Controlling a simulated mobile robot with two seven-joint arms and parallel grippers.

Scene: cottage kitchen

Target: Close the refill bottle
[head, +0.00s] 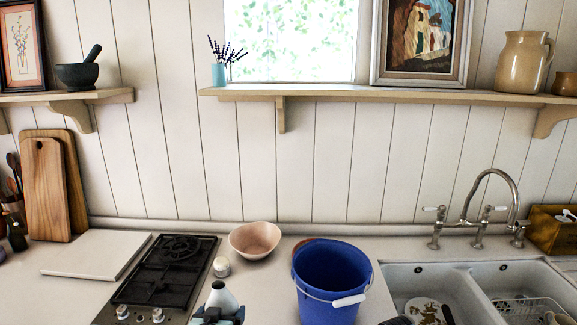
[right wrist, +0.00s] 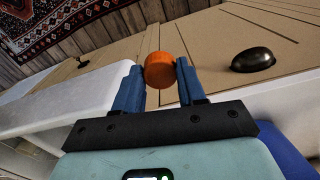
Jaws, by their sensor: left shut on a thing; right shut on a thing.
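The refill bottle (head: 222,297) shows at the bottom edge of the head view as a pale bottle with a cone-shaped top and a narrow open-looking neck. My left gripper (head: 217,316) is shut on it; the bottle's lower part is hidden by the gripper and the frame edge. In the right wrist view my right gripper (right wrist: 161,80) is shut on an orange round cap (right wrist: 159,70), held between its blue fingertips. The cap is apart from the bottle, which does not show in that view. I cannot make out the right gripper in the head view.
A blue bucket (head: 326,265) stands right of the bottle on the counter. A white sink (head: 480,268) is at right. The right wrist view shows a dark oval knob (right wrist: 252,60).

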